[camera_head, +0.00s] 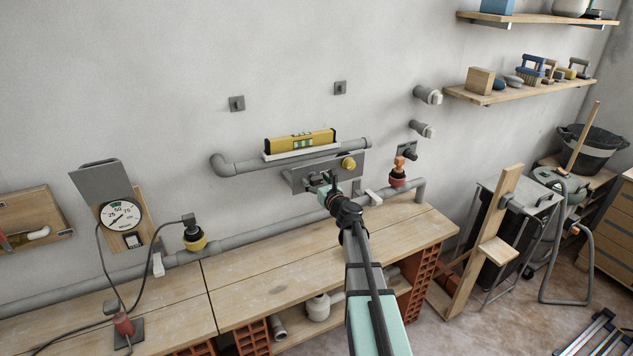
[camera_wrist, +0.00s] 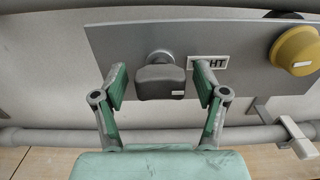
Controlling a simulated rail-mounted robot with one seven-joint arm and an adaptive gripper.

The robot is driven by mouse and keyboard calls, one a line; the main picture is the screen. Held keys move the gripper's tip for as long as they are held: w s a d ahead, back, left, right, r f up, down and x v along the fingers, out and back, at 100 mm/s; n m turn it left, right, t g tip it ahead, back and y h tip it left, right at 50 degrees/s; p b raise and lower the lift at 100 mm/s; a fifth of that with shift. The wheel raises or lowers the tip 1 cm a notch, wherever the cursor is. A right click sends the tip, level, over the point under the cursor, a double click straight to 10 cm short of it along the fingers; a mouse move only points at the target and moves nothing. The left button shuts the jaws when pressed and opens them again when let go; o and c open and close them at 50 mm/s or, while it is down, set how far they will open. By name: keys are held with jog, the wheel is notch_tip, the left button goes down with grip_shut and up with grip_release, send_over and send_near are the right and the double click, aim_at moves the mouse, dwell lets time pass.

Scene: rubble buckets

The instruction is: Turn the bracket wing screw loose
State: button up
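The bracket plate (camera_head: 298,178) is a flat grey plate on the wall under the upper pipe; it fills the top of the wrist view (camera_wrist: 120,45). A dark grey wing-shaped screw head (camera_wrist: 160,81) sits on it, its wing lying roughly level. My gripper (camera_wrist: 161,84) is open, with one green-padded finger on each side of the screw head and gaps visible on both sides. In the head view my gripper (camera_head: 322,184) is in front of the plate and hides the screw.
A yellow round knob (camera_wrist: 298,50) is right of the screw, with a partly hidden label (camera_wrist: 208,62) between. A yellow spirit level (camera_head: 300,141) rests above the bracket. A lower pipe (camera_head: 255,236) runs above the wooden bench (camera_head: 255,285). A gauge (camera_head: 122,215) stands left.

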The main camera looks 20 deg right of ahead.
jog(key=c, duration=1)
jog(key=shift+o, duration=0.2)
